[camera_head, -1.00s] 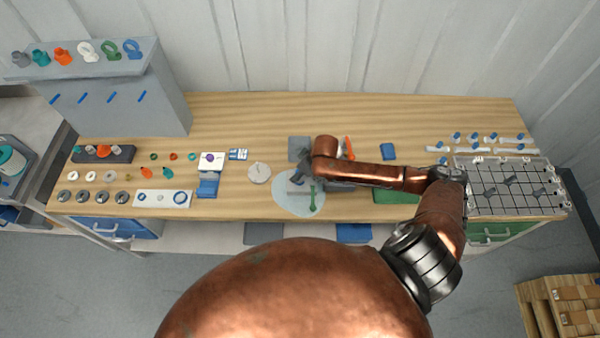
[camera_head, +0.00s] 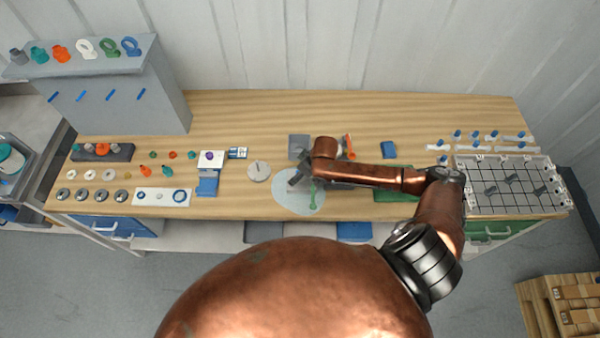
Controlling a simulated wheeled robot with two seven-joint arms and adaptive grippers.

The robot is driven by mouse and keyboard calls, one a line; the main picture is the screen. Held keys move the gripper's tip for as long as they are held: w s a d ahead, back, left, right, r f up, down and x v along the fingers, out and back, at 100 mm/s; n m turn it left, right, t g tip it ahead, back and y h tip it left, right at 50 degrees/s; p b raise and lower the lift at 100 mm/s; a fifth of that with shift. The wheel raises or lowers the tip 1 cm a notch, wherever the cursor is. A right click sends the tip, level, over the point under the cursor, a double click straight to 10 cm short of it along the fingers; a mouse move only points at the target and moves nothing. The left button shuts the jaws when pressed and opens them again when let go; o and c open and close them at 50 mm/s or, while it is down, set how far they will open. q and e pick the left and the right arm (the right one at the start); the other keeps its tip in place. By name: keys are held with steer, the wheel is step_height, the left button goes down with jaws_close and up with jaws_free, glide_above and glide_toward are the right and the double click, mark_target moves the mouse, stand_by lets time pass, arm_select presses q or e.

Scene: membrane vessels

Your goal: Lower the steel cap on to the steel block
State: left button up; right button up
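My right arm reaches in from the right, and its dark gripper (camera_head: 299,180) is low over a pale blue round mat (camera_head: 288,203) at the front middle of the bench. The fingers are small and dark here, so I cannot tell whether they are open or shut, or whether they hold anything. I cannot pick out the steel cap or the steel block with certainty; the wrist and gripper may hide them. A grey square plate (camera_head: 299,142) lies just behind the gripper. My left gripper is out of view.
Several small rings and fittings fill the bench's left side, beside a grey shelf stand (camera_head: 125,108). A clear-walled grid tray (camera_head: 510,208) stands at the right.

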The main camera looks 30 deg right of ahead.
steer(key=v, duration=1.2)
stand_by(0.5)
steer(key=shift+s+d, duration=0.1)
